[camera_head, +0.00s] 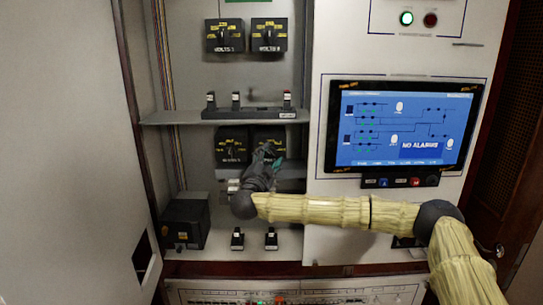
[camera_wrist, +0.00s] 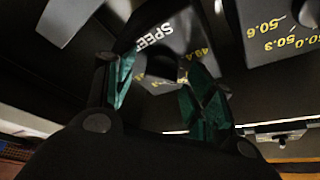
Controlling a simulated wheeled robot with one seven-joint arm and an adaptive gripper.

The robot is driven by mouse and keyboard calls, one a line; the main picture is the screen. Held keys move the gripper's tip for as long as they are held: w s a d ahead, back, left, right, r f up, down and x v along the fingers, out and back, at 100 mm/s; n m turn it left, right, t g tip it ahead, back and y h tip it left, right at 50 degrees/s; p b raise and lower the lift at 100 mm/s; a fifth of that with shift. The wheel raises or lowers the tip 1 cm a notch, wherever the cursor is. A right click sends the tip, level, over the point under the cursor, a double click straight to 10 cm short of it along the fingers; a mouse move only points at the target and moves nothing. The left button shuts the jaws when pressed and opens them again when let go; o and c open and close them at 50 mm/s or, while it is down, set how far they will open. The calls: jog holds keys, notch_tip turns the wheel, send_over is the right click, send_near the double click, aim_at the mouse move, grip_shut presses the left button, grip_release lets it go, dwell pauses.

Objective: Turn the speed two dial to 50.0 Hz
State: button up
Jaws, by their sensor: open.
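In the wrist view, a dark dial box (camera_wrist: 188,28) has white lettering starting "SPEE" and yellow scale figures; its number is cut off. Its knob (camera_wrist: 162,68) is dark and partly hidden, so the setting cannot be read. My gripper (camera_wrist: 160,85) is open, with its green-lined fingers to either side of the knob; contact cannot be told. In the head view, my gripper (camera_head: 268,152) is in front of the lower right dial (camera_head: 265,132) and hides most of it. The lower left dial (camera_head: 232,145) is beside it.
A second dial box (camera_wrist: 285,30) with 50.6, 50.3 and 50.0 marks is at the wrist view's upper right. VOLTS dials (camera_head: 246,36) sit above a shelf (camera_head: 170,117) with small switches. A blue screen (camera_head: 405,128) is to the right. A black box (camera_head: 185,222) stands lower left.

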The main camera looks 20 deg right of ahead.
jog(key=shift+c, duration=0.4)
jog(key=c, duration=0.9)
jog(key=shift+c, duration=0.2)
jog(key=b, duration=0.3)
jog(key=shift+f+m, duration=0.2)
jog(key=shift+m, duration=0.2)
jog(key=m+b, duration=0.1)
jog(key=b, duration=0.3)
jog(key=shift+a+m+g, duration=0.1)
jog(key=shift+m+g, duration=0.2)
jog(key=shift+g, duration=0.1)
jog(key=m+b, duration=0.2)
jog(key=b, duration=0.1)
jog(key=shift+r+g, duration=0.1)
jog(key=shift+g, duration=0.3)
jog(key=m+b, duration=0.2)
jog(key=b, duration=0.1)
jog(key=shift+g, duration=0.4)
jog(key=shift+r+m+g+b, duration=0.25)
jog(key=shift+m+g+b, duration=0.15)
jog(key=shift+m+b, duration=0.7)
jog(key=shift+r, duration=0.1)
